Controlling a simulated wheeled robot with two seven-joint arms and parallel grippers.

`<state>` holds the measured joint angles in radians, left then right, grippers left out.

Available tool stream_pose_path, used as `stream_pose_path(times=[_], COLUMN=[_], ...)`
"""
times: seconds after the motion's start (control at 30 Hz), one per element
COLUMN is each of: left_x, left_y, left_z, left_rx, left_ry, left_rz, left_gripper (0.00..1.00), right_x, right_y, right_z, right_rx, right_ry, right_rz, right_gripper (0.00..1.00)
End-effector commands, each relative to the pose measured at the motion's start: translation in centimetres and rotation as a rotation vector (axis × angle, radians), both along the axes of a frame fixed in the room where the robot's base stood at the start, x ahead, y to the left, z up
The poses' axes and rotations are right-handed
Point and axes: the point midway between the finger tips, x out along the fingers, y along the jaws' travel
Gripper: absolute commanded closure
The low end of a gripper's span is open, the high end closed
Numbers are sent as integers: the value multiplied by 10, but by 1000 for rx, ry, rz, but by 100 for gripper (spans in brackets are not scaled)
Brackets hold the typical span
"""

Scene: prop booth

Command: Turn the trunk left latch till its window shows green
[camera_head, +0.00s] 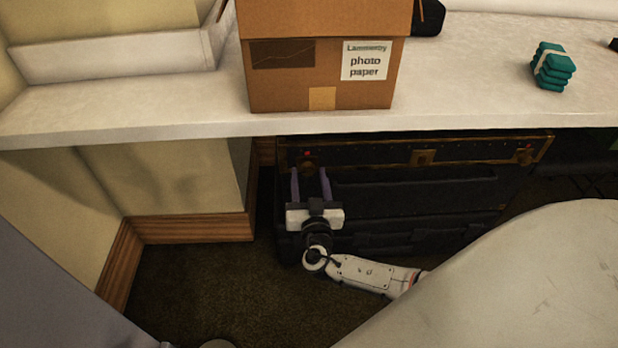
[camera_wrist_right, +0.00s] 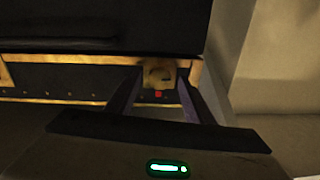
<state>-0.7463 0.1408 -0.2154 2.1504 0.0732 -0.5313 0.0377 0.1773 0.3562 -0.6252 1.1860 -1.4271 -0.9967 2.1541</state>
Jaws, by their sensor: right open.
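The dark trunk (camera_head: 375,154) with brass trim stands under the counter. Its left latch (camera_head: 309,165) is a brass piece near the trunk's left end, with a small red window (camera_head: 307,153) above it. My right gripper (camera_head: 310,172) is open, its two purple fingers pointing at the left latch. In the right wrist view the latch (camera_wrist_right: 160,74) lies between and beyond the open fingertips (camera_wrist_right: 159,80), with the window (camera_wrist_right: 158,94) showing red. I cannot tell whether the fingers touch it. The green light in that view is on my own gripper. My left gripper is out of view.
The counter (camera_head: 180,118) overhangs close above the trunk. On it are a cardboard box (camera_head: 320,85) and a teal stack (camera_head: 553,67). The trunk also has a middle brass clasp (camera_head: 423,157) and a right latch (camera_head: 525,155) with a red window. Dark carpet (camera_head: 210,285) lies clear at left.

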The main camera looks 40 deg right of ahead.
Motion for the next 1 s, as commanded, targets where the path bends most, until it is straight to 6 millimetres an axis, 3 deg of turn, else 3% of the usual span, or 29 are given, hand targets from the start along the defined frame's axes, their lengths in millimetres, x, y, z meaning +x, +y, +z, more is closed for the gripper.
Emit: stream_pose_path(times=[0.23,0.5,1.0], left_x=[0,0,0], left_y=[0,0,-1], left_z=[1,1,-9], left_rx=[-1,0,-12], left_ry=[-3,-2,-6], left_rz=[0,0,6], left_gripper=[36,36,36], right_x=[1,1,1], right_y=[-1,-1,0], right_z=[0,0,-2], right_rx=[0,0,-125], right_ry=[0,0,74], right_rz=[0,0,-1], right_gripper=[52,94,93])
